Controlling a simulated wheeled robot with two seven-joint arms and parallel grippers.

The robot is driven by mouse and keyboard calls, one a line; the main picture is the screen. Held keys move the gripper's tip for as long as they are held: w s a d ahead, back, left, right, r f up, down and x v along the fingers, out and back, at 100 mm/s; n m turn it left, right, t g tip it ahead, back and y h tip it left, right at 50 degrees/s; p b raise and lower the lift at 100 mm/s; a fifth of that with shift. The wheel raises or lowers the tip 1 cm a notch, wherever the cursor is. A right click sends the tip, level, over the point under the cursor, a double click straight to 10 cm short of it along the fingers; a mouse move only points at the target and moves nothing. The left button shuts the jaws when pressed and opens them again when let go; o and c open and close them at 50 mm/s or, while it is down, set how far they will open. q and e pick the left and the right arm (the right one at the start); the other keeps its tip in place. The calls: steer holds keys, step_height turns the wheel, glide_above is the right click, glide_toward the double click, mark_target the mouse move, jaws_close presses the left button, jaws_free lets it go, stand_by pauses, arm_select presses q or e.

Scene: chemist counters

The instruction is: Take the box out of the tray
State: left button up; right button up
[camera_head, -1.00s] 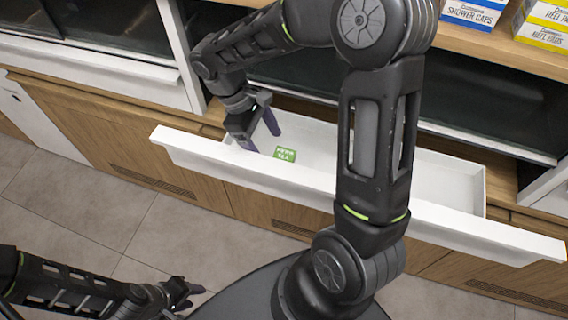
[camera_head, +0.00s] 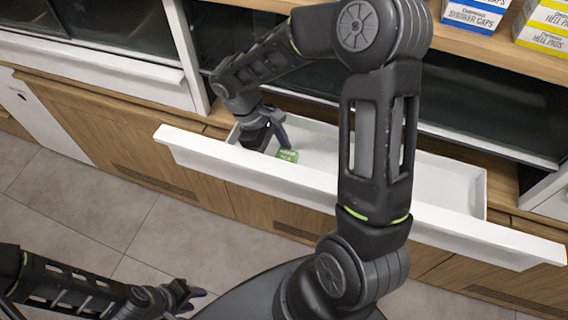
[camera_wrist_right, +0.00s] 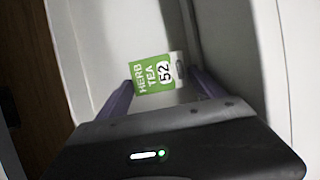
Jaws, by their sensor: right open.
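The box, a small green and white pack (camera_head: 288,156), lies in the white tray (camera_head: 456,181), an open drawer-like bin. My right gripper (camera_head: 272,145) reaches down into the left part of the tray. In the right wrist view its two purple fingers (camera_wrist_right: 160,80) are open, one on each side of the near end of the box. I cannot tell whether they touch it. My left gripper (camera_head: 196,298) is low at the left, above the floor, away from the tray; its finger gap is unclear.
The tray's long white front (camera_head: 240,171) and its side walls surround the box. A shelf above holds blue shower caps boxes (camera_head: 474,17) and yellow heel pads boxes (camera_head: 543,27). My right arm hides the tray's middle. The tray's right part looks empty.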

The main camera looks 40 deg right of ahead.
steer(key=shift+c, duration=0.6)
steer(key=c, duration=0.9)
steer(key=shift+r, duration=0.2)
